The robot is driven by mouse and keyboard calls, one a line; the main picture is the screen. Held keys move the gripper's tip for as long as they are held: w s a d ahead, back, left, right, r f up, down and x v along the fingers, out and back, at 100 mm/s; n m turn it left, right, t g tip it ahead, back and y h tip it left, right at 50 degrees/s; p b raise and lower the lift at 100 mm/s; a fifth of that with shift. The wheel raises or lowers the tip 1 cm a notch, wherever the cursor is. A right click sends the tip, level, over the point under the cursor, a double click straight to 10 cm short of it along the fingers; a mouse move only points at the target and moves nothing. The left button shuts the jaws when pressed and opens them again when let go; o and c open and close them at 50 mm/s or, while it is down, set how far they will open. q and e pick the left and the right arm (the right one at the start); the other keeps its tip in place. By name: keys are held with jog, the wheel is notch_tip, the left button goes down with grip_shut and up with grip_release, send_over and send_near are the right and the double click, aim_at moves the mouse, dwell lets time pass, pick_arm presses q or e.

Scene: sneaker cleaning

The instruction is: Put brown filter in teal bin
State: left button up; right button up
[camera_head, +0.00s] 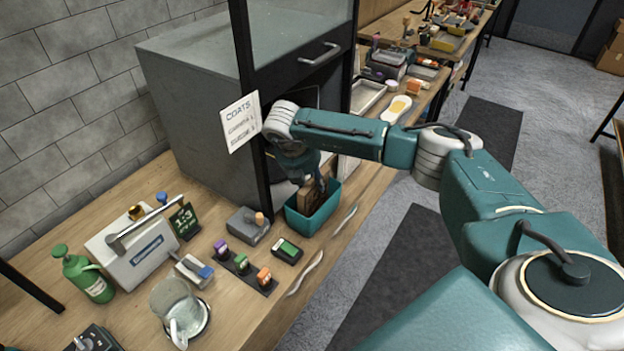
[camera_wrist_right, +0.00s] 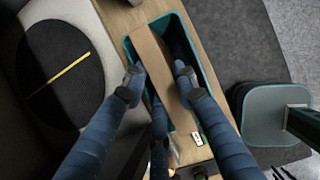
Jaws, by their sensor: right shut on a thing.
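The brown filter (camera_head: 307,197) is a flat brown slab, tilted, with its lower part inside the teal bin (camera_head: 318,221). My right gripper (camera_head: 316,184) reaches down over the bin and is shut on the filter. In the right wrist view, the two fingers (camera_wrist_right: 160,79) sit on either side of the brown filter (camera_wrist_right: 152,58), with the bin's rim (camera_wrist_right: 128,46) around it. I cannot tell whether the filter touches the bin floor. My left gripper is in neither view.
The dark cabinet (camera_head: 190,110) with a raised glass door stands just left of the bin. The counter's front edge is close on the right.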

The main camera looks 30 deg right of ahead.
jog(key=o, duration=1.1)
jog(key=shift+r, duration=0.1)
jog(key=shift+a+r+b, duration=0.2)
jog(key=shift+r+b, duration=0.15)
jog(key=b+v, duration=0.4)
jog(key=v, duration=0.6)
jog(key=shift+r, duration=0.15)
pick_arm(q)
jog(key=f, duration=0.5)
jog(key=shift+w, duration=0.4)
pick_arm(e)
jog(key=shift+s+a+r, duration=0.15)
jog(key=shift+r, duration=0.2)
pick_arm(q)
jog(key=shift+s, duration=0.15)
pick_arm(e)
jog(key=shift+f, duration=0.1)
